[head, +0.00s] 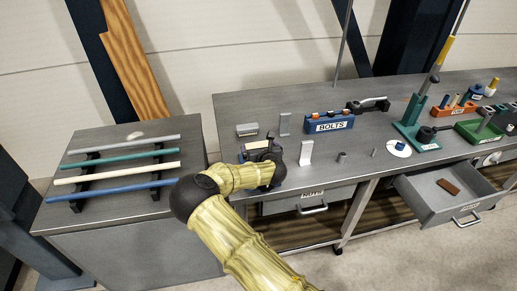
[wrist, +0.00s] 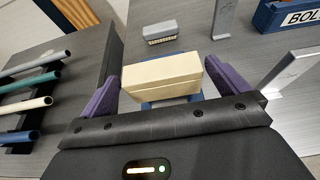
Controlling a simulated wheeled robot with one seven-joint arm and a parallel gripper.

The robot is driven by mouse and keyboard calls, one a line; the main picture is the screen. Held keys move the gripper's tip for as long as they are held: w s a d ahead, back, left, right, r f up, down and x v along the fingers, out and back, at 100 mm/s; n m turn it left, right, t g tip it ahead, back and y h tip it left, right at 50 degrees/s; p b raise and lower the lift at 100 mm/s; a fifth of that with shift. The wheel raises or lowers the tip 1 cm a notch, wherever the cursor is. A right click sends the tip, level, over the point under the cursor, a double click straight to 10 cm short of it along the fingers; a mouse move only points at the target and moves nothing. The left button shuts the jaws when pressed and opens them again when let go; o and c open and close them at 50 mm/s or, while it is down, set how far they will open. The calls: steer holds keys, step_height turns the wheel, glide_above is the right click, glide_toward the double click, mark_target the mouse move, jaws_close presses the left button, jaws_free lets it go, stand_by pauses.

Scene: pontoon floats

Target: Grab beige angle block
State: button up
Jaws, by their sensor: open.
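The beige angle block (wrist: 162,77) shows in the wrist view as a pale block with a flat top, over something blue (wrist: 165,102) that is mostly hidden beneath it. My gripper (wrist: 165,76) is open, with one purple finger on each side of the block. The fingers are close to the block's ends; I cannot tell whether either touches. In the head view my gripper (head: 260,151) is low over the left part of the long bench, and my wrist and arm hide much of that spot.
A grey brush-like block (wrist: 160,32) lies just beyond the beige block. A metal angle bracket (head: 305,153) stands to the right, and the blue BOLTS bin (head: 329,124) is behind it. A rack of coloured rods (head: 120,168) is on the left bench. A drawer (head: 447,200) is open at right.

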steer(key=c, duration=0.7)
steer(key=shift+r, duration=0.15)
step_height(320, 180, up, 18)
steer(key=p, duration=1)
steer(key=shift+p, duration=0.35)
